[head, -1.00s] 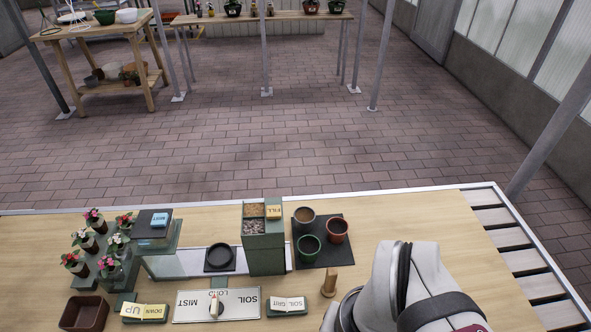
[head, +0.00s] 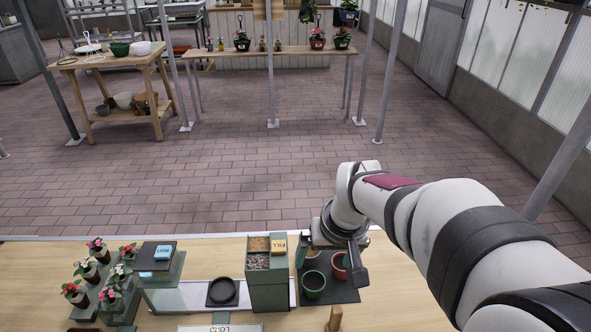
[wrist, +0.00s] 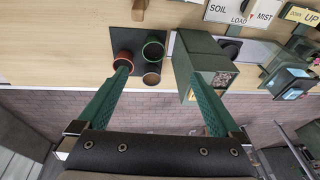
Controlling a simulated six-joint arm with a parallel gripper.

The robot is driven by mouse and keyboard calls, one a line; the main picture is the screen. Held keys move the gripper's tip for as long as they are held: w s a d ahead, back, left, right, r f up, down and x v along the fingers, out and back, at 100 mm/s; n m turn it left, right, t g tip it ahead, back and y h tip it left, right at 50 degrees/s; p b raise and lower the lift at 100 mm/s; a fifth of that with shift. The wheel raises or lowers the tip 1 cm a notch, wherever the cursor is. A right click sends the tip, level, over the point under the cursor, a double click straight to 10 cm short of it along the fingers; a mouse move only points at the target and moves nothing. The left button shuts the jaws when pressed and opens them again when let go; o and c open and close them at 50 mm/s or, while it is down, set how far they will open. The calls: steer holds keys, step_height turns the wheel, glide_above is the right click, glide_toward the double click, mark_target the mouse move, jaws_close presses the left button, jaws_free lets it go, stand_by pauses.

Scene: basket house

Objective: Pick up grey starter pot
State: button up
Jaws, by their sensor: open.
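The grey starter pot (wrist: 151,79) stands on a dark mat (wrist: 141,32) in the wrist view, next to a green pot (wrist: 153,50) and a terracotta pot (wrist: 123,61). My gripper (wrist: 158,73) is open and empty. In the wrist view its fingers point towards the pots, with the grey pot between them. The left finger overlaps the terracotta pot, and the right finger reaches the green dispenser box's edge. I cannot tell the exact height of the fingertips.
The green dispenser box (head: 267,288) with soil and grit compartments stands close left of the mat. A black round tray (head: 222,291) lies farther left. Several potted flowers (head: 76,294) stand on a stepped rack at far left. The table right of the mat is mostly clear.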

mark_target(310, 252)
steer(key=w+f+n+t, duration=0.25)
steer(key=w+f, duration=0.25)
steer(key=w, duration=0.6)
steer(key=shift+g, duration=0.45)
steer(key=x, duration=1.5)
steer(key=shift+s+d, duration=0.2)
steer(key=shift+d, duration=0.2)
steer(key=c, duration=1.3)
